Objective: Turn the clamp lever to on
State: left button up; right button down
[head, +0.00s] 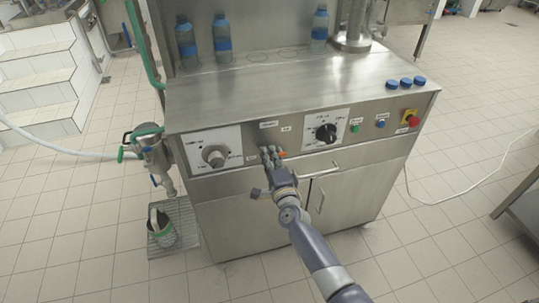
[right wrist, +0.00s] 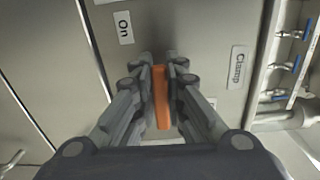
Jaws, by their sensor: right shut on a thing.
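The orange clamp lever (head: 283,154) is on the front panel of the steel machine, between the two dials. My right gripper (head: 272,155) is at the panel, over the lever. In the right wrist view, the fingers of the right gripper (right wrist: 160,85) are closed on both sides of the orange lever (right wrist: 161,98). A white "On" label (right wrist: 124,27) is at the upper left of the fingers and a "Clamp" label (right wrist: 237,67) is to their right. The fingers hide part of the lever and its pivot. My left gripper is not in view.
A left dial (head: 215,156) and a black right dial (head: 326,132) flank the lever. A red emergency button (head: 413,121) is at the panel's right.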

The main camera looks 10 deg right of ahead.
jog(key=shift+f+n, duration=0.25)
jog(key=shift+n, duration=0.15)
jog(key=c, duration=1.6)
grip_release()
jog(key=shift+s, duration=0.1)
jog(key=s, duration=1.2)
jog(key=shift+d, duration=0.2)
